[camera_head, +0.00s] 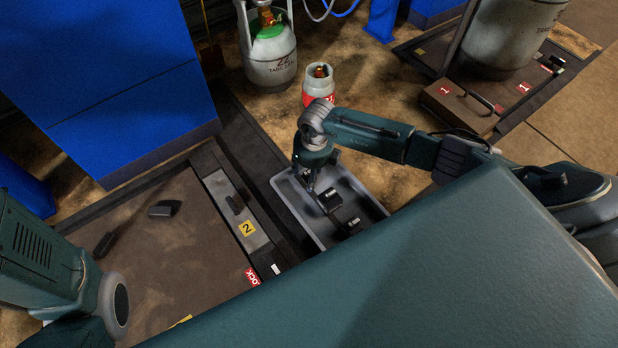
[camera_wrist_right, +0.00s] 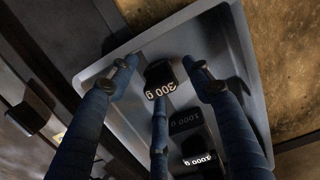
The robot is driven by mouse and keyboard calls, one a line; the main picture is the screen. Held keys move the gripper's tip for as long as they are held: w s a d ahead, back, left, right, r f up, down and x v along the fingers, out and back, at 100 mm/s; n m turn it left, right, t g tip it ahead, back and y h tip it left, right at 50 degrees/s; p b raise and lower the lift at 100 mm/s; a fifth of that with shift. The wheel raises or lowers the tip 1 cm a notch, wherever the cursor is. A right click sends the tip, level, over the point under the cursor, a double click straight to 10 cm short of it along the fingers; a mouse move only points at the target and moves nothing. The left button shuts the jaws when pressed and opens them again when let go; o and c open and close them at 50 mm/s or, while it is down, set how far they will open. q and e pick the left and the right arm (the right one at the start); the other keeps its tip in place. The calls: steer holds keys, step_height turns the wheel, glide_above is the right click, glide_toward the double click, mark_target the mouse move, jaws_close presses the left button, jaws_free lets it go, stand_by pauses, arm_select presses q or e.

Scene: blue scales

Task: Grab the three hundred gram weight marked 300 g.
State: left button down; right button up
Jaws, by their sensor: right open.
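The 300 g weight (camera_wrist_right: 160,78) is a small black block with white lettering, lying in a grey tray (camera_wrist_right: 88,78) in the right wrist view. My right gripper (camera_wrist_right: 160,75) is open, its blue fingers spread around the weight with a gap on both sides; I cannot tell if the middle finger touches it. In the head view my right gripper (camera_head: 311,184) points down into the tray (camera_head: 289,201); I cannot pick out the 300 g weight there. My left arm shows at the lower left, but its gripper is not in view.
A scale platform (camera_head: 165,265) with dark blocks (camera_head: 160,208) is left of the tray. A gas cylinder (camera_head: 270,55) and a red-labelled canister (camera_head: 318,85) stand behind.

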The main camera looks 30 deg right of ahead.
jaws_close()
steer(key=shift+r, duration=0.1)
